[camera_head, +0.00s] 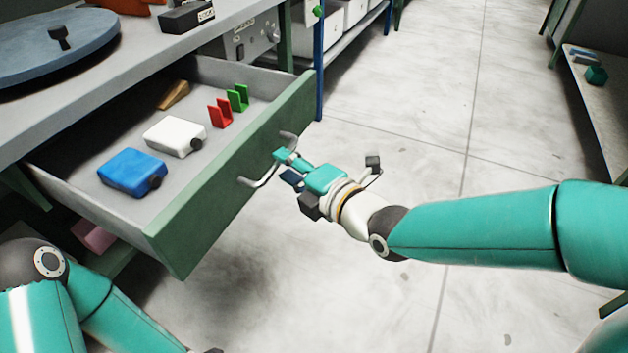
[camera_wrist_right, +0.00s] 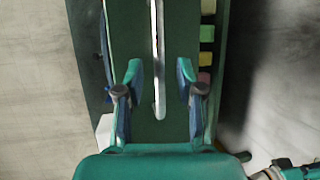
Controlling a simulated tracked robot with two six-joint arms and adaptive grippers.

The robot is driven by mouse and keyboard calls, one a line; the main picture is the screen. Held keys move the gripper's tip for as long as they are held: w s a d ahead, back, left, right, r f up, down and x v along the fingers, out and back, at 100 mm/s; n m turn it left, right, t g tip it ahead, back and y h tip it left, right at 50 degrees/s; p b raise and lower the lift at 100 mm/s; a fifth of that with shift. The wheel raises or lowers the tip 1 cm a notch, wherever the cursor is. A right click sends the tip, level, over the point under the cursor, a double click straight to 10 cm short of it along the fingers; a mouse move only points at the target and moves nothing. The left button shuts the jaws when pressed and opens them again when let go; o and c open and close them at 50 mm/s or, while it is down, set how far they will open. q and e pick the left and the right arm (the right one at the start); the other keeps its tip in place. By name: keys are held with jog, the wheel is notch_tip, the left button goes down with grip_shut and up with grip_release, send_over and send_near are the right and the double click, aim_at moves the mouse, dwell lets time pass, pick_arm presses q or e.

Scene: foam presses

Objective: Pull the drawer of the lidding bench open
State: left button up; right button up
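The drawer (camera_head: 190,228) of the lidding bench (camera_head: 130,77) stands well out from under the top, its inside showing. Its green front also shows in the right wrist view (camera_wrist_right: 182,35). A pale bar handle (camera_head: 262,180) is on the front and also shows in the right wrist view (camera_wrist_right: 159,60). My right gripper (camera_head: 285,165) is at the handle. In the wrist view its fingers (camera_wrist_right: 159,72) are spread on either side of the bar, with gaps on both sides. My left arm is at the lower left; its gripper is out of view.
In the drawer lie a blue case (camera_head: 132,171), a white case (camera_head: 173,136), red (camera_head: 220,114) and green (camera_head: 238,98) brackets and a brown wedge (camera_head: 173,95). A blue turntable (camera_head: 50,45) is on the bench. The floor (camera_head: 400,120) to the right is clear.

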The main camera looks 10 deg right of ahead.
jog(key=v, duration=0.8)
jog(key=shift+s+d, duration=0.2)
jog(key=shift+s, duration=0.05)
